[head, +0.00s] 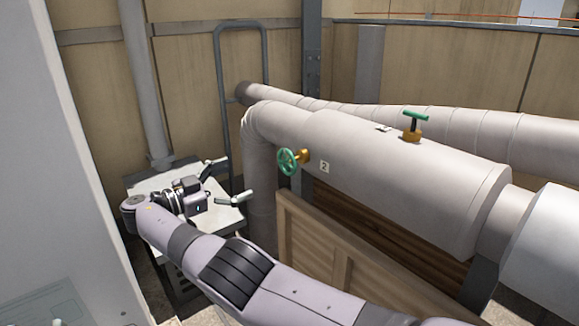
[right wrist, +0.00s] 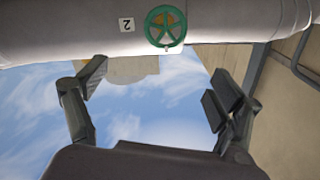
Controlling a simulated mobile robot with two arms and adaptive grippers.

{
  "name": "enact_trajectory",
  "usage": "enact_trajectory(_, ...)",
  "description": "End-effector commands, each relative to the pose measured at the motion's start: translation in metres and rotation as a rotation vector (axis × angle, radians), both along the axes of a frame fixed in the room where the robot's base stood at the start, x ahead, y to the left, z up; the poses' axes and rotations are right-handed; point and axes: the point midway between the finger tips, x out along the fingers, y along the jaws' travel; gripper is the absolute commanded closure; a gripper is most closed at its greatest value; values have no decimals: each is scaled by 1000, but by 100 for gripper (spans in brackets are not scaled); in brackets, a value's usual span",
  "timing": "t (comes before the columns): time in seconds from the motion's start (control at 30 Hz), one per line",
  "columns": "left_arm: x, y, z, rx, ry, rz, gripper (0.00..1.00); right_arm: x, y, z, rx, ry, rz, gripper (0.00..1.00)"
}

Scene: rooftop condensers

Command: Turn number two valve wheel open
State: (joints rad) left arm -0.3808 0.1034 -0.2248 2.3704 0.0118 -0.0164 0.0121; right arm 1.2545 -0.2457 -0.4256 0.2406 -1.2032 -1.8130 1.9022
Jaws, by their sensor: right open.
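The number two valve wheel (head: 288,161) is a small green handwheel on a brass stem, sticking out from the side of a thick pale pipe. A plate marked "2" (head: 324,167) sits just right of it. My right gripper (head: 226,181) is open and empty, left of the wheel and apart from it, with its fingers pointing toward the wheel's side. In the right wrist view the green wheel (right wrist: 165,27) shows at the top, beyond the gap between the spread fingers (right wrist: 160,85), and the "2" plate (right wrist: 126,24) looks upside down. My left gripper is not in view.
A green T-handle (head: 412,118) on a brass base stands atop the thick pipe (head: 400,180). A wooden crate (head: 310,235) is below the pipe. A pale-topped stand (head: 140,182) lies under my right gripper. A grey panel (head: 50,170) fills the left edge.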

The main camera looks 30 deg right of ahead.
Motion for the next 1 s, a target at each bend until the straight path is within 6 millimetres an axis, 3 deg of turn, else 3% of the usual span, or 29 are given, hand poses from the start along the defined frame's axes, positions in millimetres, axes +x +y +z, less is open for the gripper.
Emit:
enact_trajectory(0.17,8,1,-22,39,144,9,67,4,-23,6,3,-11,3,13)
enact_trajectory(0.43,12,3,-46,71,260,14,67,12,-82,5,-2,-11,4,13)
enact_trajectory(0.67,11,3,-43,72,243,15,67,17,-128,5,-8,-9,7,13)
enact_trajectory(0.7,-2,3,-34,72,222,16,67,17,-134,5,-9,-8,6,13)
enact_trajectory(0.77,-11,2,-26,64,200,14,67,18,-142,5,-10,-8,7,13)
enact_trajectory(1.0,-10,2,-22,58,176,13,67,20,-159,6,-12,-9,11,13)
